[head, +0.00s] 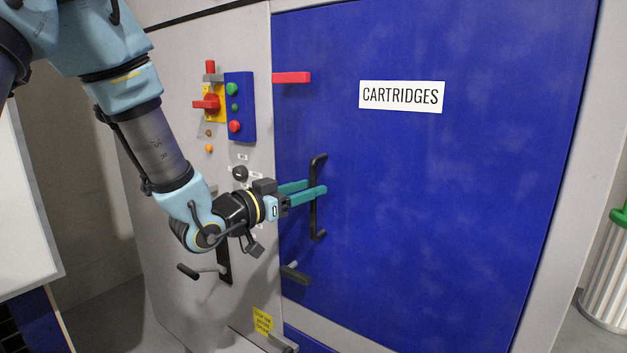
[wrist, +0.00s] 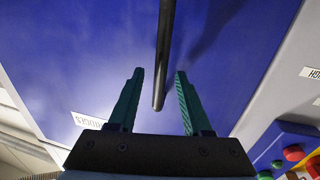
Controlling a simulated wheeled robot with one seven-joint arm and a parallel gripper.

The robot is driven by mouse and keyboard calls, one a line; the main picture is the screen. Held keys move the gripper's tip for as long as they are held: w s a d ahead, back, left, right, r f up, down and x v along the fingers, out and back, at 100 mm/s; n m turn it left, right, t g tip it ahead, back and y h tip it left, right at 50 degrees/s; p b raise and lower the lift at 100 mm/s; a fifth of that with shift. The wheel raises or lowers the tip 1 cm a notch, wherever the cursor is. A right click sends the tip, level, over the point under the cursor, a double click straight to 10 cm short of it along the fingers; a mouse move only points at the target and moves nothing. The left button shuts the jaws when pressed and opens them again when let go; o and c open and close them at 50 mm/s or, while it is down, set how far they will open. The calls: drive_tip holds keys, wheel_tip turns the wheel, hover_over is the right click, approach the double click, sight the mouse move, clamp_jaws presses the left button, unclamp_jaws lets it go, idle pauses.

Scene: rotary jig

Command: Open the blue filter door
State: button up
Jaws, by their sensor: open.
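The blue filter door (head: 430,180) carries a "CARTRIDGES" label and looks shut in its grey frame. Its black vertical bar handle (head: 314,215) stands near the door's left edge. My gripper (head: 318,192) is open at the handle, its teal fingers pointing right toward the door. In the wrist view the handle bar (wrist: 163,60) runs down between the two open fingertips (wrist: 158,72), with space on both sides. I cannot tell exactly how deep the bar sits between the fingers.
A red latch piece (head: 292,77) sits at the door's upper left edge and a dark one (head: 295,273) at its lower left. A control panel with a red switch (head: 208,103) and a blue button box (head: 240,106) is left of the door. A ribbed bin (head: 608,270) stands at right.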

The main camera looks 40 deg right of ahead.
drive_tip(key=shift+d, duration=1.05)
clamp_jaws()
drive_tip(key=shift+w, duration=0.1)
idle(0.6)
